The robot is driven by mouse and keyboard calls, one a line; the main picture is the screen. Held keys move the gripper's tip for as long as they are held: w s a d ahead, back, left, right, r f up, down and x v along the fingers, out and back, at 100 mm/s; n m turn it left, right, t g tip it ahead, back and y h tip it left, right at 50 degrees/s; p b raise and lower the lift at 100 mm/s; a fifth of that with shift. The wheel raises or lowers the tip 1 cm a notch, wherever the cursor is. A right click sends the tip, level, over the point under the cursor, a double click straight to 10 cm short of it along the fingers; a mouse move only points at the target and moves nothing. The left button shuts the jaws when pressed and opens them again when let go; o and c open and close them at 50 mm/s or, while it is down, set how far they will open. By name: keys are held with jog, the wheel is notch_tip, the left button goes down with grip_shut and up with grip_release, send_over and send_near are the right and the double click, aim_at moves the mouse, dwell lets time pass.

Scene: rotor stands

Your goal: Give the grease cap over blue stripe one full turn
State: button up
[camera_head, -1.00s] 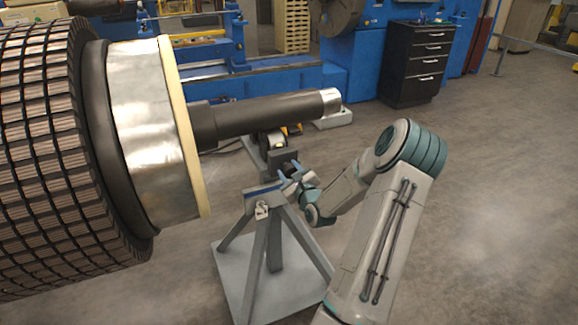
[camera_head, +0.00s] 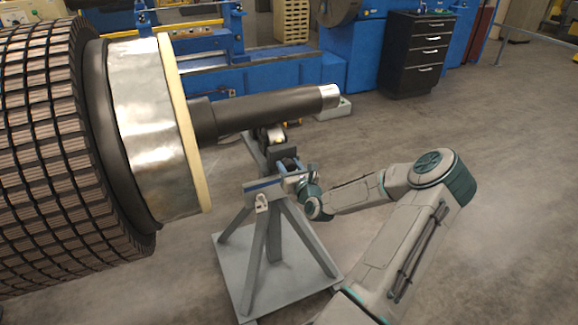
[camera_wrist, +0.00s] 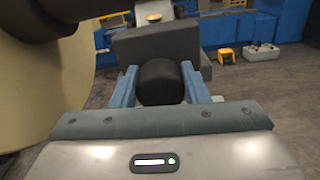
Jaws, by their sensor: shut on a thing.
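My gripper (camera_wrist: 159,82) has its two blue fingers on either side of a dark, rounded cap (camera_wrist: 158,78) and is shut on it. In the head view my gripper (camera_head: 288,170) is at the top of the grey stand (camera_head: 238,290), just behind its front block, and the cap is too small and covered to make out. A blue stripe (camera_head: 262,188) runs along the front block of the stand. In the wrist view a grey block (camera_wrist: 165,45) with a brass-coloured part stands behind the cap; no stripe beside the cap can be made out.
A large rotor (camera_head: 60,150) fills the left, and its dark shaft (camera_head: 265,112) reaches right above the stand. Blue machines (camera_head: 290,68) and a black drawer cabinet (camera_head: 415,55) stand at the back. The floor on the right is clear.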

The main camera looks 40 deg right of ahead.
dwell(0.3)
jog(key=o, duration=1)
jog(key=shift+s, duration=0.1)
jog(key=b+v, duration=0.1)
jog(key=v, duration=1.2)
jog(key=shift+s+a, duration=0.15)
jog(key=shift+s, duration=0.1)
